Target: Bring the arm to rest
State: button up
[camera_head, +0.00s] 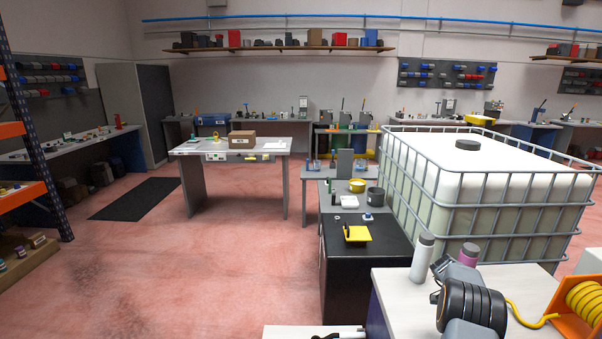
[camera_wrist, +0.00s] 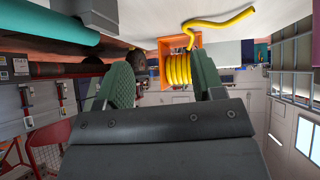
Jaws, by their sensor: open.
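My gripper (camera_wrist: 160,70) shows in the wrist view, its two green fingers wide apart with nothing between them. Behind the gap is an orange holder with a coiled yellow hose (camera_wrist: 178,70), apart from the fingers. The wrist picture looks turned over, with the pale bench top at the top. In the camera_head view, dark and grey parts that look like my arm stand over the white bench (camera_head: 395,287) at the lower right. The fingers cannot be made out there.
On the white bench are a pale bottle (camera_head: 422,258) and the yellow hose coil (camera_head: 585,300). A caged white tank (camera_head: 480,190) stands behind. A dark-topped bench (camera_head: 385,262) holds a yellow tray (camera_head: 358,234). The red floor (camera_head: 220,270) at the left is open.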

jog(key=w+a+r+n+t, duration=0.5)
jog(key=w+a+r+t, duration=0.3)
jog(key=w+r+t, duration=0.2)
jog(key=s+a+r+n+t+y, duration=0.1)
jog(key=a+n+y, duration=0.15)
jog(key=a, duration=0.35)
jog(key=a+r+n+t+y, duration=0.1)
jog(key=a+r+n+y, duration=0.15)
jog(key=a, duration=0.45)
jog(key=s+a+r+n+g+y, duration=0.1)
jog(key=s+a+n+g+y, duration=0.35)
jog(key=s+a, duration=0.95)
jog(key=s+a+r+n, duration=0.3)
jog(key=s, duration=0.6)
jog(key=s+a+r+n+h, duration=0.1)
jog(key=s+a+r+n, duration=0.2)
jog(key=s, duration=0.5)
jog(key=shift+s+a, duration=0.4)
jog(key=shift+a, duration=0.2)
